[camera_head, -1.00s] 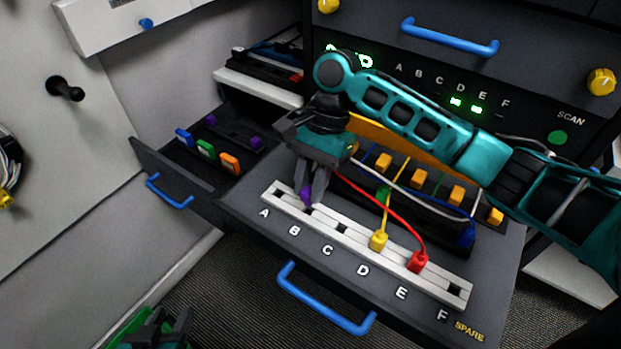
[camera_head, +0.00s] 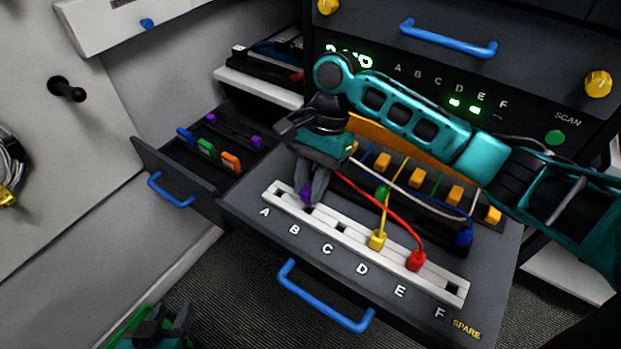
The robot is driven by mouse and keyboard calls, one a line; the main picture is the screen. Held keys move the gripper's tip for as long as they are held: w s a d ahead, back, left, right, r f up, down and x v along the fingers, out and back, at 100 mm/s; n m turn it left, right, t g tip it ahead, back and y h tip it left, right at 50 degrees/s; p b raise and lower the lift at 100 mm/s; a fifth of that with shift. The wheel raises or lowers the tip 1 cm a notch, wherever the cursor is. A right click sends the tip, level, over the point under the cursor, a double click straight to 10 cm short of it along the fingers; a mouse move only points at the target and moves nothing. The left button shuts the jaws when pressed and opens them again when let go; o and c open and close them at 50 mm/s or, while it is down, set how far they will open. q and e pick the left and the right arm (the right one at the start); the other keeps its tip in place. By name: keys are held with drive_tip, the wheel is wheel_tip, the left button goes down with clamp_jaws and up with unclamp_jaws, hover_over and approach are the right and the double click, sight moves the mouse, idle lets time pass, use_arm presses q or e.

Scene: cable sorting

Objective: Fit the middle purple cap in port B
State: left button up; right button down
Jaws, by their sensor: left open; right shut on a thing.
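A white port strip (camera_head: 325,228) with slots lettered A to F lies in the open front drawer. My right gripper (camera_head: 312,198) points down over port B, shut on a purple cap (camera_head: 304,193). The cap is at or just above the B slot; the fingers hide whether it is seated. Two other purple caps, one at the left (camera_head: 211,118) and one at the right (camera_head: 257,142), sit in the side drawer with a gap between them. My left gripper (camera_head: 168,326) is open and empty at the bottom left, away from the strip.
A yellow plug (camera_head: 376,240) is in D and a red plug (camera_head: 416,260) in E, with cables running behind the strip. A blue plug (camera_head: 464,235) lies at the right. The side drawer (camera_head: 175,180) also holds blue, green and orange pieces.

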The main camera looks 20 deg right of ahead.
drive_tip(key=shift+p, duration=0.5)
drive_tip(key=shift+f, duration=0.1)
idle(0.7)
drive_tip(key=shift+f+p, duration=1.3)
drive_tip(key=shift+p, duration=0.4)
idle(1.0)
idle(0.3)
drive_tip(key=shift+c, duration=2)
unclamp_jaws()
drive_tip(key=shift+r+p, duration=0.35)
drive_tip(key=shift+r, duration=3.15)
